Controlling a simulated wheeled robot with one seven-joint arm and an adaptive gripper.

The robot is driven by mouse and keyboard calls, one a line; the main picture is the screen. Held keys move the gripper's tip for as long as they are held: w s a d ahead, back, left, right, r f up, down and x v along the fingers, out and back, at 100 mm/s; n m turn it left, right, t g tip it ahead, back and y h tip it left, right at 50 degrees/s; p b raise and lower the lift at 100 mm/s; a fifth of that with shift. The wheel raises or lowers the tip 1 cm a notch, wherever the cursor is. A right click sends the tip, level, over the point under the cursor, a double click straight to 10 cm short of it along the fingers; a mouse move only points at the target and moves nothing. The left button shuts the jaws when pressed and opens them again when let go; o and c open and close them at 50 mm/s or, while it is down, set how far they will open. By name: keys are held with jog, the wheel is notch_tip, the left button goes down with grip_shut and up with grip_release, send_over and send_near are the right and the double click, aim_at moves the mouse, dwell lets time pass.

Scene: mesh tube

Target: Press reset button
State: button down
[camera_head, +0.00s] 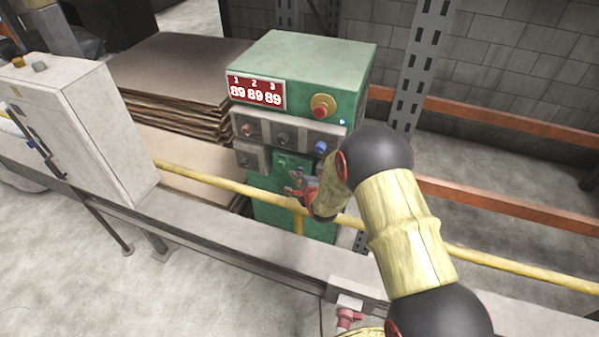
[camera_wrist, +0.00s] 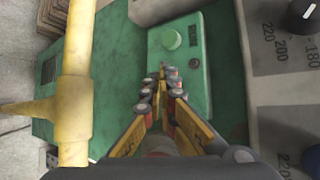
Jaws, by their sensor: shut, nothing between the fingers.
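A green control cabinet (camera_head: 300,62) stands behind the yellow rail. On its front is a small green button plate (camera_head: 291,163); in the wrist view this plate (camera_wrist: 183,90) carries a round green button (camera_wrist: 171,39) and a small dark round fitting (camera_wrist: 194,62). No reset label is readable, so I cannot tell which control is the reset button. My gripper (camera_wrist: 163,80) is shut and empty, its fingertips just below the green button in the wrist view, with contact unclear. In the head view my gripper (camera_head: 297,186) is in front of the cabinet, below the plate.
A yellow rail (camera_head: 225,182) crosses before the cabinet and shows close at left in the wrist view (camera_wrist: 75,80). Above the plate are a red mushroom button (camera_head: 322,106), dark knobs and a blue knob (camera_head: 321,147). A grey cabinet (camera_head: 95,120) stands at left.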

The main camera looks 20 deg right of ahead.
jog(key=shift+a, duration=0.1)
jog(key=s+a, duration=0.1)
jog(key=s, duration=0.1)
jog(key=s+a, duration=0.2)
jog(key=shift+s+a, duration=0.2)
jog(key=shift+s, duration=0.2)
dwell(0.9)
